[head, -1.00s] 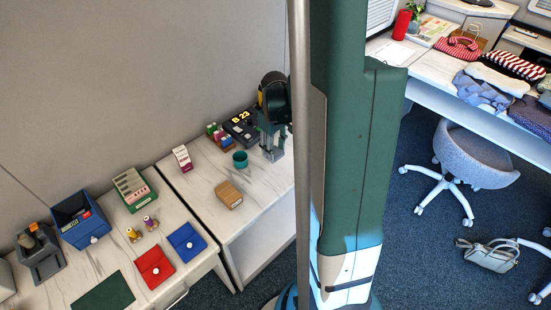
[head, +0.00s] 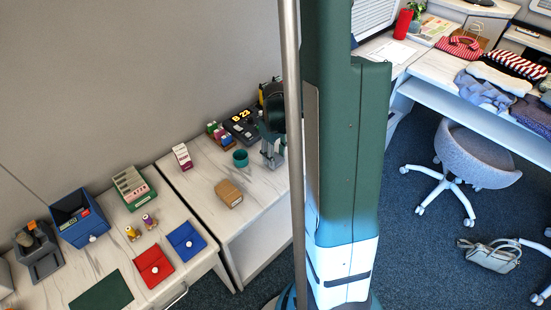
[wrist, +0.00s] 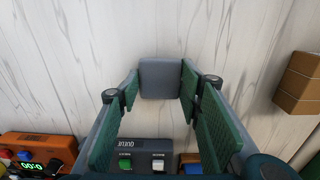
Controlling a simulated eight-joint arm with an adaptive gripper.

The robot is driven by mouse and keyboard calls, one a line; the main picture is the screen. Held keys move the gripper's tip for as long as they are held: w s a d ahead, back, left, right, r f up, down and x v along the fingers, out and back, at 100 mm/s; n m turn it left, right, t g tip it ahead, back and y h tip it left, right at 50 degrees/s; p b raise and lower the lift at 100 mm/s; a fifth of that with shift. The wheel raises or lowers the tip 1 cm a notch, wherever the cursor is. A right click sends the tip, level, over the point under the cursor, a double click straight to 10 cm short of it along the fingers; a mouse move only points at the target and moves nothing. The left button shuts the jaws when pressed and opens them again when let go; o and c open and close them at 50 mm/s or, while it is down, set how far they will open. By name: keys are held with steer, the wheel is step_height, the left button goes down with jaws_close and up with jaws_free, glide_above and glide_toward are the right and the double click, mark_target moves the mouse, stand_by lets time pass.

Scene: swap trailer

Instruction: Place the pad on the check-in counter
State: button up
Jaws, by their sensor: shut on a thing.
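The pad is a small grey rounded block (wrist: 160,78) in the wrist view. My gripper (wrist: 160,92) has its green-lined fingers closed on the pad's two sides, with the pad at the fingertips. The check-in counter (head: 207,172) is the pale, wood-veined top in the middle of the head view, and its surface (wrist: 70,60) fills the wrist view behind the pad. In the head view my gripper (head: 271,160) is over the counter's right part, partly behind my column. I cannot tell whether the pad touches the counter.
A dark display reading B 23 (head: 243,127), a teal cup (head: 240,158), a brown box (head: 229,193) and a pink-and-white box (head: 182,156) stand on the counter. A left counter holds a blue bin (head: 82,220) and red and blue pouches.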

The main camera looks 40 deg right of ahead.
steer(key=shift+f, duration=0.25)
steer(key=shift+f, duration=0.15)
steer(key=o, duration=0.8)
steer(key=shift+c, duration=0.2)
step_height(320, 180, up, 12)
steer(key=p, duration=0.2)
steer(key=shift+r, duration=0.2)
stand_by(0.8)
